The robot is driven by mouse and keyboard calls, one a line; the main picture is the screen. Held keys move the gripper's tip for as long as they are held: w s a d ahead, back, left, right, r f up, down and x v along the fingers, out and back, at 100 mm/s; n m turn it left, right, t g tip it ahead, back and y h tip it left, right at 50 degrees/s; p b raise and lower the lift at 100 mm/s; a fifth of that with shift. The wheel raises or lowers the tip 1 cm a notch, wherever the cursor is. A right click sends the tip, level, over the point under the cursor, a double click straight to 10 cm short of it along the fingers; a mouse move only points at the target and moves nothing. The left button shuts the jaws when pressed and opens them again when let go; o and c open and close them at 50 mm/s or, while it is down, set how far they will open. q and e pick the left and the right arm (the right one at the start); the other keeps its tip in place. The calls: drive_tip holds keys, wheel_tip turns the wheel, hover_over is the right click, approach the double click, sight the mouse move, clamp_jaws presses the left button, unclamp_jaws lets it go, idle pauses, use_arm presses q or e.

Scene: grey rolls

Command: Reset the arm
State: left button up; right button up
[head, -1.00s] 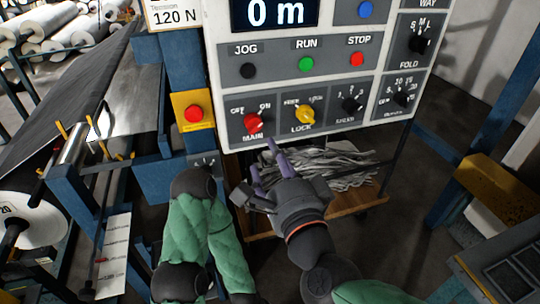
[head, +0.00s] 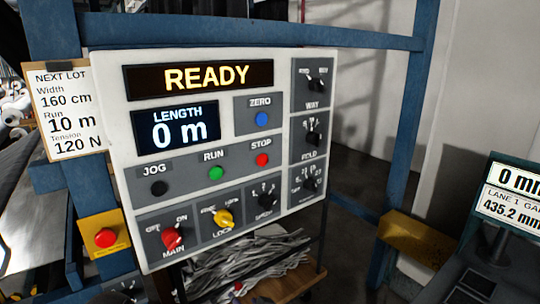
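Neither of my grippers nor my arms show in the head view now. The task names only the arm, so no object of its own is seen. A white control panel (head: 318,215) fills the middle of the view. Its upper display (head: 205,77) reads READY and its length display (head: 162,128) reads 0 m. It carries a red MAIN knob (head: 172,238), a yellow LOCK knob (head: 223,218), a green RUN button (head: 216,173), a black JOG button (head: 159,188) and a red STOP button (head: 262,160).
A red button on a yellow box (head: 105,238) sits left of the panel. A lot card (head: 70,110) hangs at upper left. Shredded strips (head: 250,260) lie on a wooden shelf below. Blue posts (head: 398,150) frame the panel. A gauge screen (head: 505,200) stands at right.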

drive_tip(key=s+d+f+n+g+h+p, duration=0.1)
drive_tip(key=d+f+g, duration=0.1)
drive_tip(key=d+f, duration=0.35)
drive_tip(key=s+d+f+n+g+h+p, duration=0.1)
drive_tip(key=d+f+g, duration=0.1)
drive_tip(key=f, duration=0.7)
drive_tip(key=s+d+f+n+g+h, duration=0.1)
drive_tip(key=d+f, duration=0.3)
drive_tip(key=f, duration=0.3)
drive_tip(key=s+d+f+n+g+y+p, duration=0.1)
drive_tip(key=s+d+f+g, duration=0.4)
drive_tip(key=s+f, duration=0.8)
drive_tip(key=s+g+p, duration=0.1)
drive_tip(key=s, duration=0.2)
drive_tip(key=shift+s+d+f+n, duration=0.15)
drive_tip(key=shift+s+f+n, duration=0.05)
drive_tip(key=shift+s+n, duration=0.2)
